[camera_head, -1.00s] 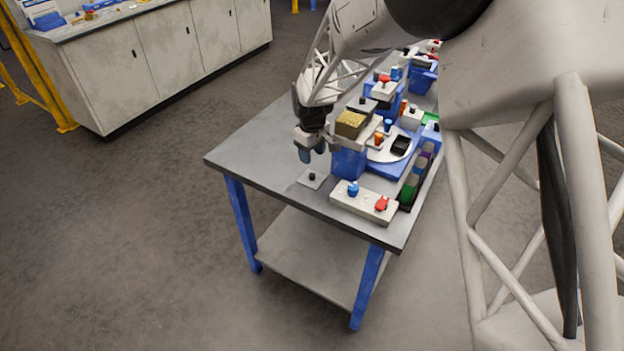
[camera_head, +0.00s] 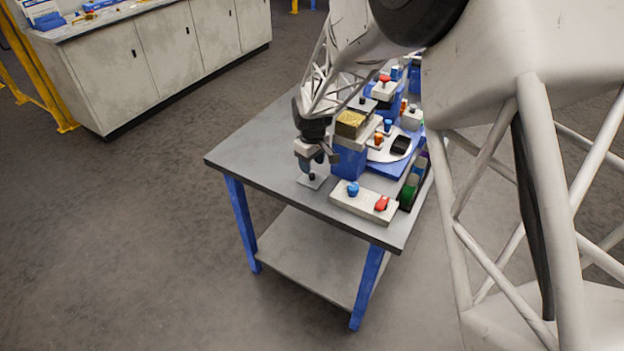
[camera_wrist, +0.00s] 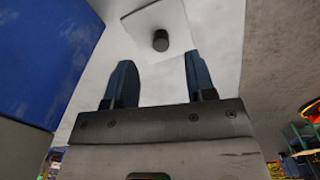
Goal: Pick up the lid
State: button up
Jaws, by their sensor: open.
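The lid (camera_head: 306,181) is a thin, light grey square plate with a small dark knob. It lies flat on the table near the front left edge in the head view. In the wrist view the lid (camera_wrist: 172,25) shows at the top, its dark round knob ahead of the fingers and roughly between their lines. My gripper (camera_head: 312,168) is just above the lid, fingers pointing down. In the wrist view my gripper (camera_wrist: 157,70) has its two blue-grey fingers apart with nothing between them. The fingertips appear close to the knob but not around it.
A pale board with a blue and a red knob (camera_head: 363,201) lies at the table's front. More blocks and a round plate crowd the right side. The table's left part (camera_head: 250,150) is clear.

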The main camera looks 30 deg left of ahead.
aim_at(312, 177)
jog(key=shift+s+f, duration=0.1)
jog(key=shift+f, duration=2)
jog(key=shift+c, duration=0.3)
grip_shut()
